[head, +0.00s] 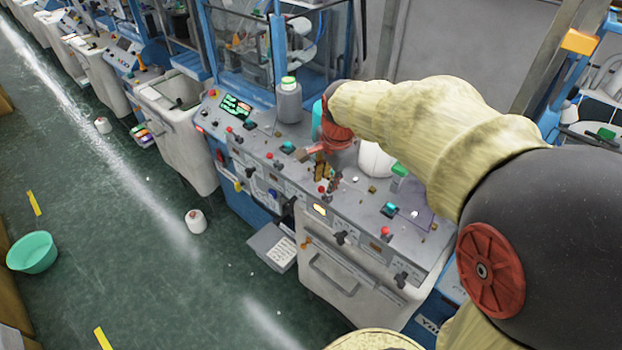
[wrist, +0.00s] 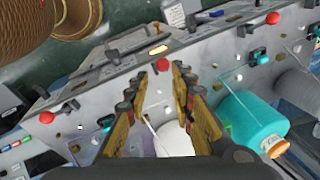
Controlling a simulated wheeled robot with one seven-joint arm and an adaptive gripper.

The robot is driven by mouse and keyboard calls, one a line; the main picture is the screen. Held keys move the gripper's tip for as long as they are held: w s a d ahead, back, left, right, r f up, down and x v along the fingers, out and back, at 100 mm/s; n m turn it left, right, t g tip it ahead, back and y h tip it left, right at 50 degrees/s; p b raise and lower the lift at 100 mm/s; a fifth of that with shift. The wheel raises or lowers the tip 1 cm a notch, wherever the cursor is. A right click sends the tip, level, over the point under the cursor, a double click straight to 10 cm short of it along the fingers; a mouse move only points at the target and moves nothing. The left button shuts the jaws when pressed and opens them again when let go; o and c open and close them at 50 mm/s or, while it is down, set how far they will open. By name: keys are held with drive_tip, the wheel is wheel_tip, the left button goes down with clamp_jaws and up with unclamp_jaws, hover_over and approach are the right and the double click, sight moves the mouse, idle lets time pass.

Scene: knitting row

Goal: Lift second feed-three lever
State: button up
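The grey control panel (head: 365,205) of the knitting machine runs across the middle of the head view, with several red-topped controls and black knobs. Which one is the second feed-three lever I cannot tell for sure. My gripper (head: 318,173) is over the panel, pointing down. In the wrist view my gripper (wrist: 157,84) is open, its two yellow-brown fingers apart. A red knob (wrist: 163,64) shows just beyond and between the fingertips; it also shows in the head view (head: 322,189). I see no contact with it. Other red knobs (wrist: 272,18) (wrist: 45,118) stand to either side.
A white cone (wrist: 172,140) and a teal cone (wrist: 250,120) stand on the panel close to the fingers. A grey bottle (head: 289,104) stands at the back. A white cone (head: 196,222) and green basin (head: 33,252) are on the floor, which has open room at left.

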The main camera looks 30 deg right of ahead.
sight(324, 192)
drive_tip(key=shift+w+d+f+m, duration=0.1)
drive_tip(key=shift+w+f+m, duration=0.3)
drive_tip(key=shift+f, duration=0.8)
drive_tip(key=shift+w+d+f+m, duration=0.1)
drive_tip(key=shift+w+f+m, duration=0.3)
drive_tip(key=shift+f, duration=0.8)
drive_tip(key=shift+w+d+f+m, duration=0.1)
drive_tip(key=shift+w+f+m, duration=0.3)
drive_tip(key=shift+f, duration=0.8)
drive_tip(key=shift+s, duration=0.2)
drive_tip(key=shift+c, duration=1)
drive_tip(key=c, duration=0.4)
clamp_jaws()
